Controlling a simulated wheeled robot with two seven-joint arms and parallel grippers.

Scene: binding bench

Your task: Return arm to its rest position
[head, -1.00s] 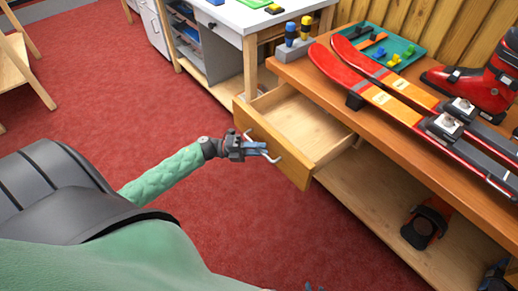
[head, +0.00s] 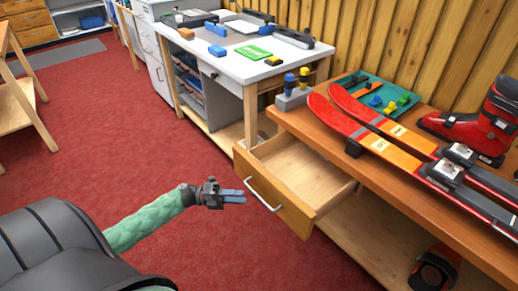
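My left arm, with a green sleeve, comes in from the lower left. Its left gripper (head: 243,197) is in front of the open drawer, just left of the drawer's handle. Its two blue-grey fingers lie side by side with a narrow gap and hold nothing. The wooden drawer (head: 270,188) is pulled out from the bench and looks empty. Its pale bar handle (head: 262,196) is on the front panel, clear of the fingers. My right gripper is not in view.
The wooden bench (head: 290,122) carries red skis (head: 365,128), a red ski boot (head: 470,128) and a teal tray (head: 352,84). A white-topped table (head: 225,62) stands behind. Red carpet (head: 120,130) is open left of the drawer. A dark binding part (head: 434,270) lies on the lower shelf.

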